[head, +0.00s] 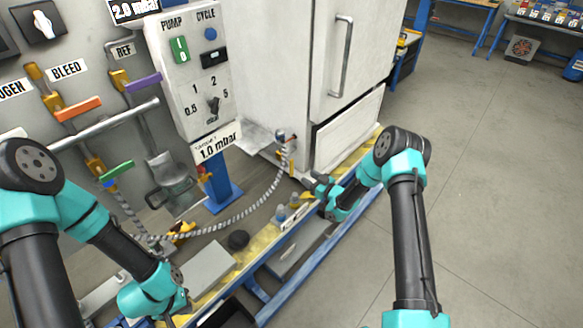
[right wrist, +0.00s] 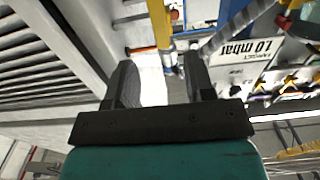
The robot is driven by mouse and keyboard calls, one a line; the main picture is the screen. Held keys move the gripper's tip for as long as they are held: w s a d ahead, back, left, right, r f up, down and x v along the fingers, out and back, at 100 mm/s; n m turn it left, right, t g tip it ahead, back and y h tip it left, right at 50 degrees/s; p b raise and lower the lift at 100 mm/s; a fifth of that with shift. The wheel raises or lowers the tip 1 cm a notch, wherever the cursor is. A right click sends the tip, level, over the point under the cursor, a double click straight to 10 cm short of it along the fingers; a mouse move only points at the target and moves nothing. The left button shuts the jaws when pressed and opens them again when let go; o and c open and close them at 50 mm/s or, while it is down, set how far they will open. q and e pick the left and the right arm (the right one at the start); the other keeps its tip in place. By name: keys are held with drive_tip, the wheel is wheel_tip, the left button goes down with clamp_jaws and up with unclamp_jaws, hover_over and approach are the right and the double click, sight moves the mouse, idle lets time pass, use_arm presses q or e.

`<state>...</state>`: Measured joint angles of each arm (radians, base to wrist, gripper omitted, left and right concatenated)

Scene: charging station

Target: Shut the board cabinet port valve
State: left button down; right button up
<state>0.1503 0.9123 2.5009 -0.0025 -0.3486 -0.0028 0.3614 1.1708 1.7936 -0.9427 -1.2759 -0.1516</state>
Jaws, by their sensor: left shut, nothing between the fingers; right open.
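On the board in the head view are valves with an orange lever (head: 78,109), a purple lever (head: 143,82) and a green lever (head: 116,173). No label reading cabinet port is legible, so I cannot tell which valve it names. A striped hose (head: 237,218) runs from below the board to a fitting (head: 284,141) beside the white cabinet. My right gripper (head: 314,184) is low in front of the cabinet, below that fitting. In the right wrist view its fingers (right wrist: 160,82) are apart and empty. My left wrist is at the lower left; its fingers do not show.
The white cabinet (head: 274,60) stands behind my right gripper. A control box (head: 190,60) and a 1.0 mbar sign (head: 216,143) stand left of it. Open floor is at the right.

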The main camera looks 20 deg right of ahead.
sight(292, 167)
drive_tip(key=x, duration=1)
drive_tip(key=shift+w, duration=0.2)
clamp_jaws()
